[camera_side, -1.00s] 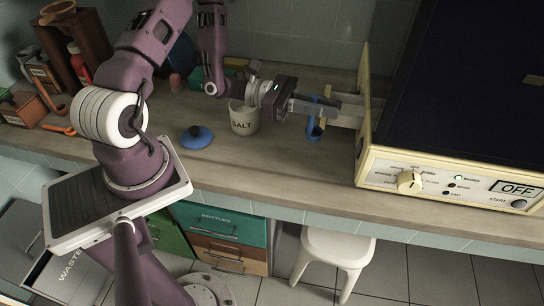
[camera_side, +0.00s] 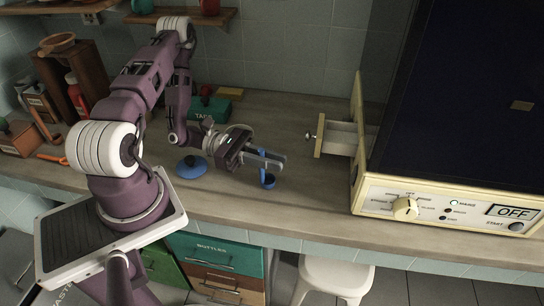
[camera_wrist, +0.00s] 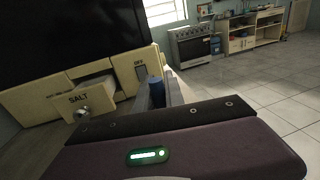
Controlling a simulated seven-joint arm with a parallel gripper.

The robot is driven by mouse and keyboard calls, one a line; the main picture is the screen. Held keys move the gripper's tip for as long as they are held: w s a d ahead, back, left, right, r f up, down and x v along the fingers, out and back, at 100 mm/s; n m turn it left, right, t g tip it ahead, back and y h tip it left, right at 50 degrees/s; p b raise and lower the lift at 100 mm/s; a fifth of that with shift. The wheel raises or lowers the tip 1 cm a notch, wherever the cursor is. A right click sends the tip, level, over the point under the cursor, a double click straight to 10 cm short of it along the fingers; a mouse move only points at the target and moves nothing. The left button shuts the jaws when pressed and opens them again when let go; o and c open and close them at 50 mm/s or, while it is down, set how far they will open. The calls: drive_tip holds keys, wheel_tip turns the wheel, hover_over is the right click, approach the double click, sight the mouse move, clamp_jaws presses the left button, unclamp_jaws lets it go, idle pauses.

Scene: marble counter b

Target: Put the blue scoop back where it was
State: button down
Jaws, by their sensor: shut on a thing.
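My gripper (camera_side: 266,160) is shut on the blue scoop (camera_side: 267,180) and holds it over the counter, cup hanging below the fingers. A blue lid (camera_side: 192,166) lies on the counter left of my gripper. The salt pot is not visible now.
The large cream appliance (camera_side: 430,205) with a dark top fills the right side. A teal box (camera_side: 208,112) stands behind my wrist. Wooden racks and jars stand at the far left (camera_side: 75,70). The counter between scoop and drawer is clear.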

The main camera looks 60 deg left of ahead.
drive_tip(key=shift+f, duration=0.1)
drive_tip(key=c, duration=1.4)
unclamp_jaws()
drive_tip(key=shift+c, duration=0.2)
